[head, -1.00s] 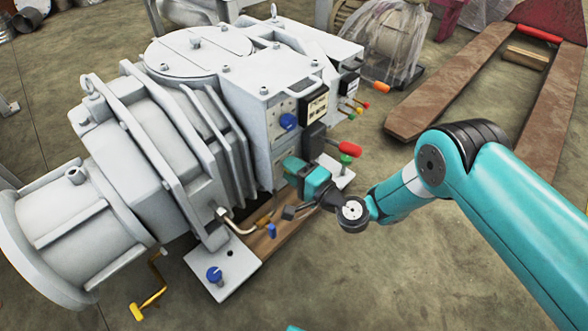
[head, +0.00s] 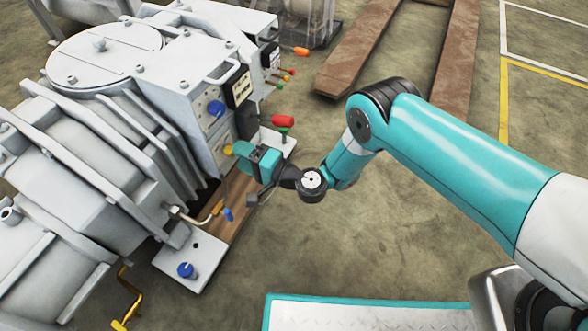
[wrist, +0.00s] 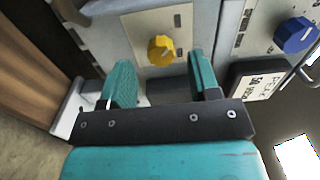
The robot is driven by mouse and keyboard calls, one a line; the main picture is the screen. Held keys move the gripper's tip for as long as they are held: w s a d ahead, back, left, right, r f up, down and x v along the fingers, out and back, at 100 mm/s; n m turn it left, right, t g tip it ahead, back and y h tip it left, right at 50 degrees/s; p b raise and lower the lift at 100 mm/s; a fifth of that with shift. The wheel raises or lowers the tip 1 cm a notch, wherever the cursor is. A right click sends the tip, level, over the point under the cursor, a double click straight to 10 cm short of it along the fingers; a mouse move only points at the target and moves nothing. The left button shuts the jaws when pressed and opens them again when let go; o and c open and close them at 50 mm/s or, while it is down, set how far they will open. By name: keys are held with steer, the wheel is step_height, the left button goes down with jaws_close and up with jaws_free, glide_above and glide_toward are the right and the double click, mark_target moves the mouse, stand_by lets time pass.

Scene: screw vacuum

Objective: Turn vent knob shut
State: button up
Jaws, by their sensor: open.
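A yellow knob (wrist: 161,50) sits on a pale panel of the grey pump (wrist: 199,18). It also shows in the head view (head: 228,150) on the pump's side, just left of my gripper (head: 243,156). No readable label says which knob is the vent knob. In the wrist view my gripper (wrist: 162,78) is open and empty. The yellow knob lies between the lines of its two teal fingers, beyond their tips, with no contact visible. A blue knob (wrist: 296,35) is on the adjoining panel to the right, also visible in the head view (head: 217,108).
A red knob (head: 282,121) stands just above my gripper. A second blue knob (head: 186,270) is on the base plate, and a yellow crank (head: 123,313) is at lower left. Floor at right is open.

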steer(key=p+v, duration=1.4)
steer(key=p, duration=0.5)
steer(key=shift+s, duration=0.25)
